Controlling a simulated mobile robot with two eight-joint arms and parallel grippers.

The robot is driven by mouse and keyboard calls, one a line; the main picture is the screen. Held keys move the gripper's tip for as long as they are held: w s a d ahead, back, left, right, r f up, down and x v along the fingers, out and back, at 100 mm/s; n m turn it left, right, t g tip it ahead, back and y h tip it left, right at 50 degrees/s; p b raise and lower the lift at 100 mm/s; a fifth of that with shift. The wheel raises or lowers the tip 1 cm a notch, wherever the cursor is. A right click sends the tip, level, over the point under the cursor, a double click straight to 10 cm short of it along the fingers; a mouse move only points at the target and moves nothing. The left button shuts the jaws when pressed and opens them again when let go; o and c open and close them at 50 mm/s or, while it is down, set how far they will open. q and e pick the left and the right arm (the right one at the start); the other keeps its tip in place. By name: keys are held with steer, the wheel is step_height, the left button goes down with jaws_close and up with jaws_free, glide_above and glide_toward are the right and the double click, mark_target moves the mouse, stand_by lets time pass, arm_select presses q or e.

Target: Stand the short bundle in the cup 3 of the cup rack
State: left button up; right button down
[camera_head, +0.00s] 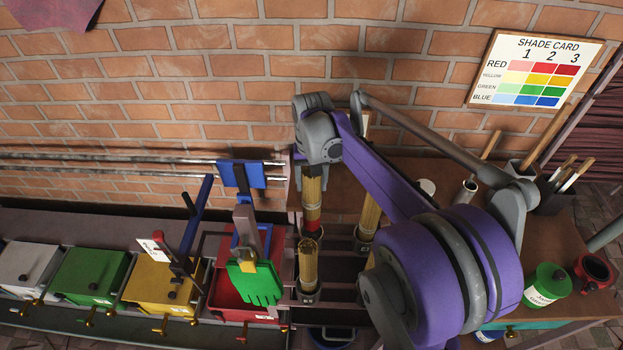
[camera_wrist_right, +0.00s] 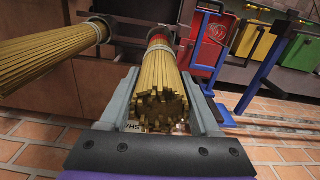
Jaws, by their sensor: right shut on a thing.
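My right gripper (camera_head: 314,168) is shut on a tan bundle of sticks with a red band (camera_head: 312,205), held roughly upright, lower end down. In the right wrist view the bundle (camera_wrist_right: 162,85) lies between the two fingers, its cut ends facing the camera. A further bundle (camera_head: 369,218) stands in a cup (camera_head: 362,245) to the right. Cup numbers are not readable, and I cannot tell whether the held bundle is inside a cup. My left gripper is not in view.
A brick wall rises close behind. A green jar (camera_head: 546,285) stands at the right. My right arm hides part of the bench.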

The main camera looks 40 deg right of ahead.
mark_target(312, 206)
steer(key=shift+f+b, duration=2.95)
steer(key=shift+f, duration=2.15)
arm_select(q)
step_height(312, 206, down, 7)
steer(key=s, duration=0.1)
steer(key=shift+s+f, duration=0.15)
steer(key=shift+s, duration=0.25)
arm_select(e)
steer(key=shift+c, duration=0.2)
jaws_free()
steer(key=shift+r, duration=0.1)
step_height(312, 206, up, 11)
steer(key=shift+f+p, duration=0.15)
steer(key=shift+p, duration=0.35)
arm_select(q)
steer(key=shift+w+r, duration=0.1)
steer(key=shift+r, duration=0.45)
